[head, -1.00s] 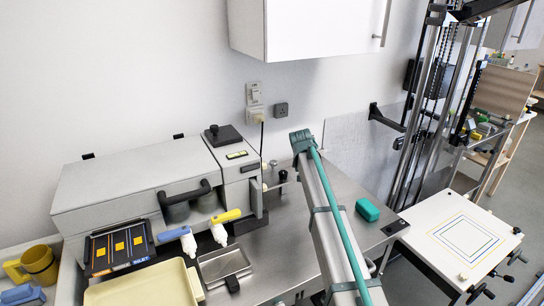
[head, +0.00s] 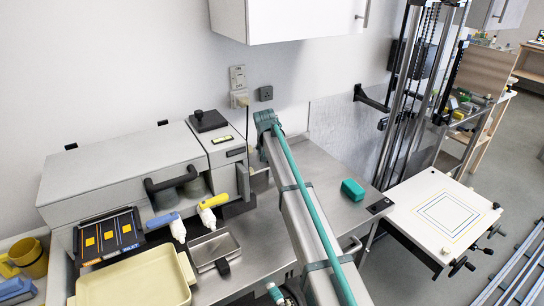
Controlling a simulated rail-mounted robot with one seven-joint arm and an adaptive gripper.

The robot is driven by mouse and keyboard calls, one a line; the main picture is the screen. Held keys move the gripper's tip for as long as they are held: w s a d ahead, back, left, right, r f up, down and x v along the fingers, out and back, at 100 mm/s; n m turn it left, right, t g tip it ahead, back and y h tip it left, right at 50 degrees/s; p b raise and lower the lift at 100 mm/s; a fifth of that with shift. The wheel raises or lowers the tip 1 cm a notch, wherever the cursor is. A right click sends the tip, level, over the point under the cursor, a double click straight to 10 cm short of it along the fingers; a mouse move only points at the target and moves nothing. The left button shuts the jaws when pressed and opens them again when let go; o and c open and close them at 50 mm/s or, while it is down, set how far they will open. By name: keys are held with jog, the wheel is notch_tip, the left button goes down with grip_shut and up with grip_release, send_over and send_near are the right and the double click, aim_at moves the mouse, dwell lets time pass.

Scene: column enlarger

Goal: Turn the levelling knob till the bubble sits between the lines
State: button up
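A small yellow-green level vial (head: 222,140) lies on top of the narrow right-hand section of the grey processor (head: 122,165). It is too small here to tell where the bubble sits against the lines. I cannot make out the levelling knob for certain. My arm (head: 300,205) rises from the lower right, its teal-capped upper end just right of the processor. My gripper does not show; the arm may be hiding it, along with part of the bench by the processor's right end.
A cream tray (head: 135,280), a metal tray (head: 214,250) and yellow- and blue-topped bottles crowd the bench front. A wall cabinet (head: 290,15) hangs above. The enlarger column (head: 405,90) stands at right.

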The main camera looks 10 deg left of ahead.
jog(key=shift+b+x, duration=0.5)
jog(key=shift+x, duration=1.4)
jog(key=shift+w+f, duration=0.1)
jog(key=shift+f, duration=0.1)
jog(key=c, duration=0.8)
jog(key=shift+d+n+y, duration=0.25)
jog(key=shift+n+y, duration=0.25)
jog(key=shift+n, duration=0.4)
jog(key=shift+c, duration=0.2)
jog(key=n, duration=0.1)
jog(key=n+y, duration=0.1)
jog(key=n, duration=0.1)
jog(key=shift+w+d+g+y, duration=0.1)
jog(key=shift+d+g+y, duration=0.05)
jog(key=shift+g+y, duration=0.15)
jog(key=n, duration=0.1)
jog(key=n+g+y+b, duration=0.1)
jog(key=n, duration=0.3)
jog(key=shift+w+d+y, duration=0.15)
jog(key=shift+w+y, duration=0.15)
jog(key=shift+y, duration=0.1)
jog(key=o, duration=0.6)
jog(key=shift+n+g, duration=0.4)
jog(key=shift+n, duration=0.1)
jog(key=shift+o, duration=1.4)
jog(key=shift+s, duration=0.15)
